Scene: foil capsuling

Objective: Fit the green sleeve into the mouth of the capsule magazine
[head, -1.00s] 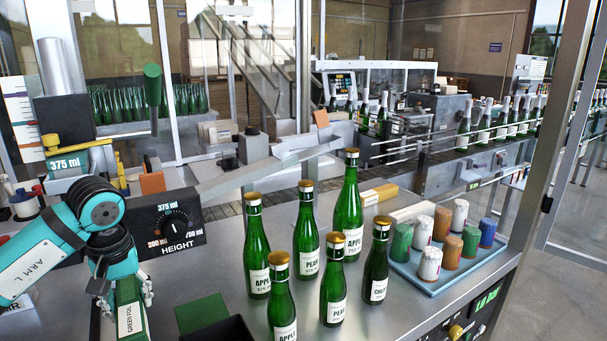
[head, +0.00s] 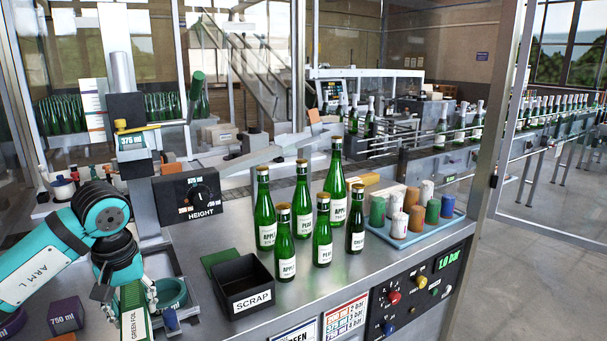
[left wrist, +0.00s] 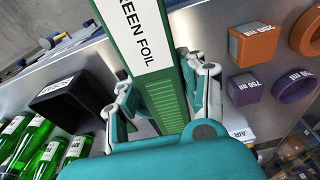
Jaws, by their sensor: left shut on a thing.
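The green sleeve (head: 133,312) is a long, square-sided green piece with a white "GREEN FOIL" label. My left gripper (head: 128,296) is shut on it at the lower left of the head view. In the left wrist view the sleeve (left wrist: 150,45) runs up from between the fingers (left wrist: 155,105), and its far end is cut off by the frame. The sleeve is apart from the tall dark-headed post (head: 127,105) with the silver tube. I cannot tell which part is the capsule magazine or its mouth. My right gripper is not in view.
A black SCRAP box (head: 245,288) stands right of the sleeve, with several green bottles (head: 265,215) beyond it. A blue tray (head: 415,240) holds coloured capsules. A teal ring (head: 171,291) and a purple 750 ml block (head: 66,316) lie near my gripper. The HEIGHT dial box (head: 190,194) stands behind.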

